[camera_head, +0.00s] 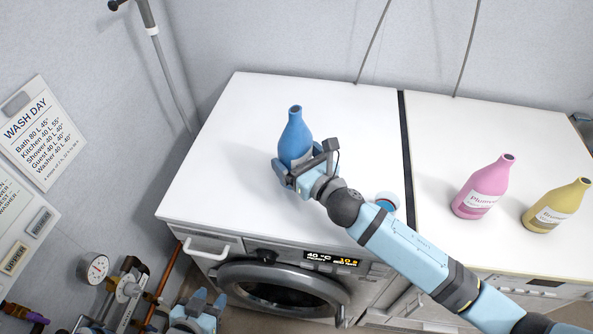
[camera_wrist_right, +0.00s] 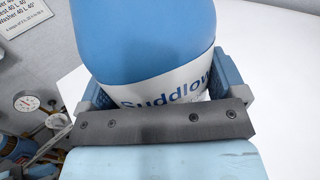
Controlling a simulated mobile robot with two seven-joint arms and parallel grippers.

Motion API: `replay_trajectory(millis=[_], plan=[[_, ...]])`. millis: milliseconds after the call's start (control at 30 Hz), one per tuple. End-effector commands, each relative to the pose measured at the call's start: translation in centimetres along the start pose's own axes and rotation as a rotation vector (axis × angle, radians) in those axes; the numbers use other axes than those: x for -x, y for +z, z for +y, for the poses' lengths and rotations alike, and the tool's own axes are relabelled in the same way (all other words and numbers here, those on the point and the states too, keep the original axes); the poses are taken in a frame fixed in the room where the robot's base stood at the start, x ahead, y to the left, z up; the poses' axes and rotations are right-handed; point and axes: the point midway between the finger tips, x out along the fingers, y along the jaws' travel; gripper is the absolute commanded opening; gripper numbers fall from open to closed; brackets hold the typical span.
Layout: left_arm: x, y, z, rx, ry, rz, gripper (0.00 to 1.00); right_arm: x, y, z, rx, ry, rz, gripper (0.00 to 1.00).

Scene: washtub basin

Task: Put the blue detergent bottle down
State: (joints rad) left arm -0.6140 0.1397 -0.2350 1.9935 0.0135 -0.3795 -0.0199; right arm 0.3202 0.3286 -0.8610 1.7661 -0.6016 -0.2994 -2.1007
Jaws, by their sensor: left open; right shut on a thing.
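The blue detergent bottle (camera_head: 295,135) is upright over the white top of the left washing machine (camera_head: 235,130). My right gripper (camera_head: 296,172) is shut around the bottle's lower body. In the right wrist view the bottle (camera_wrist_right: 145,40) fills the space between the fingers, with its white label reading "Suddlow" partly covered. The gripper hides the bottle's base, so I cannot tell whether it touches the top. My left gripper (camera_head: 204,303) is open and empty, low in front of the machine, below the top.
A pink bottle (camera_head: 482,187) and a yellow bottle (camera_head: 556,207) stand on the right-hand white top (camera_head: 450,130). A small round item (camera_head: 387,201) is partly hidden behind my right arm. Pipes and a gauge (camera_head: 95,268) are at lower left.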

Motion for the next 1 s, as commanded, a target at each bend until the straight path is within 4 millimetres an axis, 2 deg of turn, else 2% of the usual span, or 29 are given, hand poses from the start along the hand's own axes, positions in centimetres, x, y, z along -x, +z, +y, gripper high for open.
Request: replay_trajectory(millis=[167,467,867,900,933,1000], plan=[[-0.1,0.1,0.0,0.002,0.0,-0.002,0.43,0.0,-0.6,0.0,0.0,0.0,-0.004,0.32],[-0.4,0.3,0.0,0.008,0.001,0.001,0.43,-0.1,-4.0,0.0,-0.001,-0.001,-0.003,0.32],[-0.6,0.5,0.1,0.011,0.001,-0.001,0.43,0.0,-4.4,0.0,0.001,0.0,-0.004,0.32],[-0.5,0.5,0.1,0.012,0.001,-0.003,0.43,0.0,-4.6,0.0,0.001,-0.001,0.0,0.95],[-0.5,0.4,0.1,0.012,0.001,-0.004,0.43,0.0,-4.6,0.0,0.001,-0.001,0.0,1.0],[-0.5,0.5,0.1,0.012,0.001,-0.004,0.43,0.0,-4.6,0.0,0.001,-0.001,0.0,1.0]])
